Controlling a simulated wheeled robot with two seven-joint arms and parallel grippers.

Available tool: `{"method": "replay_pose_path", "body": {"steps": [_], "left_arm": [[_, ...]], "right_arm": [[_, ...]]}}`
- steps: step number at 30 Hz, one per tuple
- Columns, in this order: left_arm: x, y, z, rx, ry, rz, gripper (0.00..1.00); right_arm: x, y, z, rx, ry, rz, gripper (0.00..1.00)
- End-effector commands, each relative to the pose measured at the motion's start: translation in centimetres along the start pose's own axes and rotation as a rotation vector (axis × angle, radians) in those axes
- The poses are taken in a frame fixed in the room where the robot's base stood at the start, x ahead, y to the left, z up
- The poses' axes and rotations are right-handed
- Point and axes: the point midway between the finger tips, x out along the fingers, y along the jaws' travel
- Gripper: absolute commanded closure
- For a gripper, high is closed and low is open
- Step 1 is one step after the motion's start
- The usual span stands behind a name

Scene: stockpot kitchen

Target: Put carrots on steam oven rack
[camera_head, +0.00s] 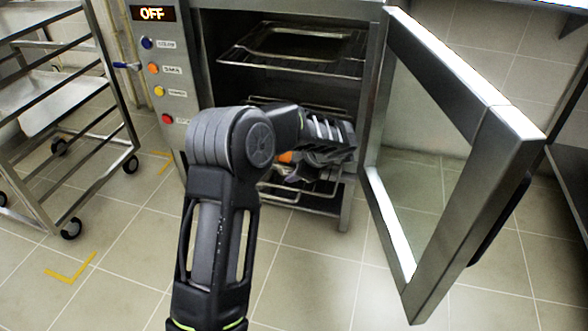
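The steam oven (290,12) stands open in the head view, with its display reading OFF. Its upper rack (240,62) holds a shallow metal tray (305,42). A lower rack (325,208) shows partly behind and below my arm. My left arm reaches into the oven, and my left gripper (292,172) is low in the opening, close to the lower rack. A small orange patch, likely carrot (285,157), shows beside the gripper, mostly hidden by my arm. I cannot tell whether the gripper holds it or whether the fingers touch the rack. My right gripper is not in view.
The oven door (485,100) is swung wide open to the right, its glass edge jutting forward. A wheeled rack trolley (110,90) with a pale tray (50,100) stands at left. The tiled floor (310,280) in front is clear.

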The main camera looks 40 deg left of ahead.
Motion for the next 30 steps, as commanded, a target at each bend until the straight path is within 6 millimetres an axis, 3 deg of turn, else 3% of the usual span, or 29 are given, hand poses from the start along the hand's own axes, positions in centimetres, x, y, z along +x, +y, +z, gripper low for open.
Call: {"method": "replay_pose_path", "body": {"steps": [5, 18, 23, 30], "left_arm": [[-2.0, 0.2, -0.1, 0.000, -0.001, 0.004, 0.63], [-10.4, 0.2, -0.1, 0.000, -0.001, 0.004, 0.63], [-11.7, 0.1, -0.1, -0.001, 0.000, 0.001, 0.63], [-11.9, 0.0, 0.0, -0.001, 0.000, 0.001, 0.63]], "right_arm": [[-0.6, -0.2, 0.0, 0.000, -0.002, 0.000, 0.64], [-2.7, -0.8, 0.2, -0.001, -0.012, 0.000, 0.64], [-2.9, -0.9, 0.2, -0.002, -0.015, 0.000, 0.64], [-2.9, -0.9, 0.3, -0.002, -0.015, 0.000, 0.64]]}}
